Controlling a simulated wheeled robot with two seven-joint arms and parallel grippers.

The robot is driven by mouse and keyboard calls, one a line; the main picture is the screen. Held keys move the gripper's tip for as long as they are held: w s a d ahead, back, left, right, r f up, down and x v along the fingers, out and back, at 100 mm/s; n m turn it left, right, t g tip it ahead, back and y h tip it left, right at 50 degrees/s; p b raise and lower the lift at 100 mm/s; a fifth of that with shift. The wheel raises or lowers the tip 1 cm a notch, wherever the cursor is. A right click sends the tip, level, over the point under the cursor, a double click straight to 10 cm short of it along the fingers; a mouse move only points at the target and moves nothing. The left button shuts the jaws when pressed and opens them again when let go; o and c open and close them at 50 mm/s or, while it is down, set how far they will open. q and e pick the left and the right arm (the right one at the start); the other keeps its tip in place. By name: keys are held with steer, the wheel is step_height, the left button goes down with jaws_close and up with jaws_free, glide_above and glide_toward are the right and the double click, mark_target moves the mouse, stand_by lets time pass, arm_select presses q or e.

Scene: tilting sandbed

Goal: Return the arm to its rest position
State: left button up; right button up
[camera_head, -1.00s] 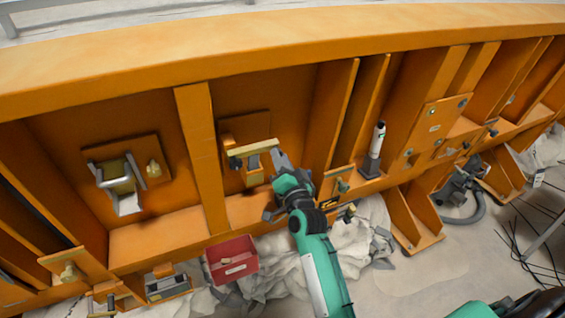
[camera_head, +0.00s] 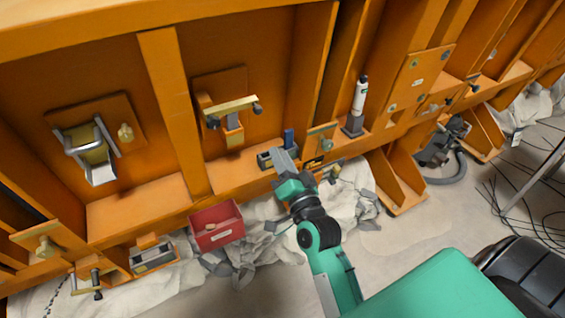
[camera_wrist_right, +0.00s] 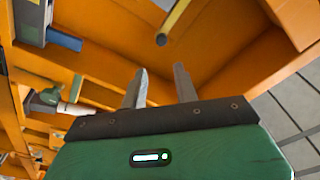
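My right arm, green and black, reaches up from the bottom middle of the head view. Its gripper (camera_head: 283,163) is in front of the lower orange ledge, below and right of a wall fixture with a pale yellow bar (camera_head: 231,106), and apart from that bar. In the right wrist view the two grey fingers (camera_wrist_right: 160,88) stand apart with nothing between them. The bar's round dark end (camera_wrist_right: 161,40) shows beyond the fingertips. My left gripper is not in view.
Orange upright ribs and the ledge (camera_head: 140,208) surround the arm. A grey box with a blue part (camera_head: 289,138) sits by the gripper. A red bin (camera_head: 217,233) is at lower left, and a white-and-grey tool (camera_head: 359,97) stands to the right.

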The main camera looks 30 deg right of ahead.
stand_by(0.5)
steer(key=w+a+f+n+g+y, duration=0.1)
steer(key=a+f+n+g, duration=0.15)
steer(key=f, duration=1.05)
steer(key=w+a+f+n+g+y, duration=0.1)
steer(key=a+f+g, duration=0.15)
steer(key=f, duration=0.95)
steer(key=s+a+f+n+g, duration=0.1)
steer(key=s+f+n+g, duration=0.3)
steer(key=f, duration=0.8)
steer(key=s+a+f+g, duration=0.1)
steer(key=s+f+g, duration=0.1)
steer(key=s+f, duration=0.65)
steer(key=s+d+f+n+g, duration=0.3)
steer(key=s+f+g, duration=0.2)
steer(key=s+f, duration=1.3)
steer(key=s+d+f+n+g, duration=0.1)
steer(key=s+f, duration=0.3)
steer(key=s, duration=0.4)
steer(key=s+d+f+n+g, duration=0.1)
steer(key=s+d+f, duration=0.3)
steer(key=s, duration=0.4)
steer(key=shift+s+f+g+h, duration=0.3)
steer(key=shift+s+g, duration=0.1)
steer(key=shift+g, duration=0.5)
